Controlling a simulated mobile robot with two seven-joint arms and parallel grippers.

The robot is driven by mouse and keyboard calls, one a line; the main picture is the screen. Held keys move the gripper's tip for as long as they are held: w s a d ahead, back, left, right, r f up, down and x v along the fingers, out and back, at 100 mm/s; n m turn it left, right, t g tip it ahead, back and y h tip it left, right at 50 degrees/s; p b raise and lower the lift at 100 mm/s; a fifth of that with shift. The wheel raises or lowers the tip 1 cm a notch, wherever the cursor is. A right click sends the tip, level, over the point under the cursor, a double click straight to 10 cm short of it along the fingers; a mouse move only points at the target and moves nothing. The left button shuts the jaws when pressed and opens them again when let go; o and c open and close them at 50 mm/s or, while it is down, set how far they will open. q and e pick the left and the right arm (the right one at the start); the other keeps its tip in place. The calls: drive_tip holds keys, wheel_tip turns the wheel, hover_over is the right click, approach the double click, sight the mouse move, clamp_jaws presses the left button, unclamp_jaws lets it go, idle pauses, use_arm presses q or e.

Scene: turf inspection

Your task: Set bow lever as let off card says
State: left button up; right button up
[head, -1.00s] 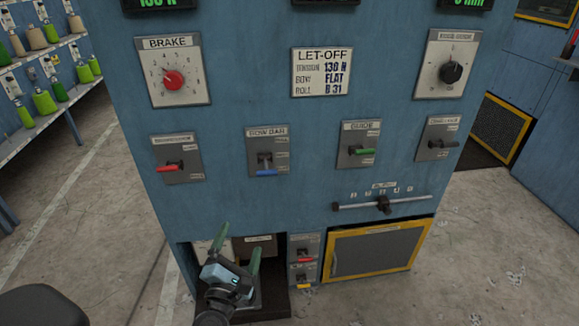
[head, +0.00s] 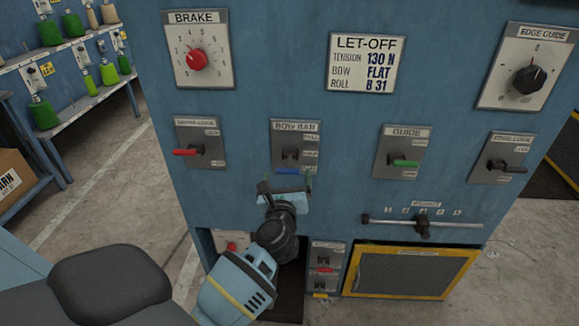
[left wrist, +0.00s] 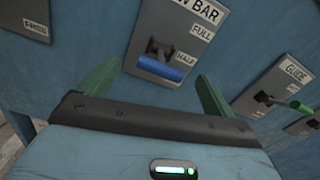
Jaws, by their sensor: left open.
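The let-off card (head: 365,64) reads tension 130 N, bow FLAT, roll B 31. The bow bar plate (head: 296,130) carries a lever with a blue handle (head: 287,171), which also shows in the left wrist view (left wrist: 162,67). The handle hangs low on the plate, below its pivot. FULL and HALF labels show in the left wrist view; the lowest label is hidden, so I cannot tell its exact notch. My left gripper (head: 287,184) is open just in front of the handle, its green fingers (left wrist: 100,76) apart on either side, seemingly not touching it. My right gripper is not in view.
A red-handled lever (head: 187,152) is to the left, and the green guide lever (head: 404,163) to the right. A slider (head: 422,226) on a rail sits lower right. A yellow-framed panel (head: 410,272) is below it. The panel face around the bow bar plate is flat.

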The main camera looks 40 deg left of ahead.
sight(288, 168)
use_arm(q)
drive_tip(key=x, duration=0.4)
drive_tip(key=shift+w+a, duration=0.15)
drive_tip(key=shift+w, duration=0.2)
drive_tip(key=shift+w+a, duration=0.2)
drive_tip(key=shift+w, duration=0.1)
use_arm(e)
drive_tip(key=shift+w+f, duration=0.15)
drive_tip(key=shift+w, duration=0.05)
use_arm(q)
drive_tip(key=shift+c, duration=0.2)
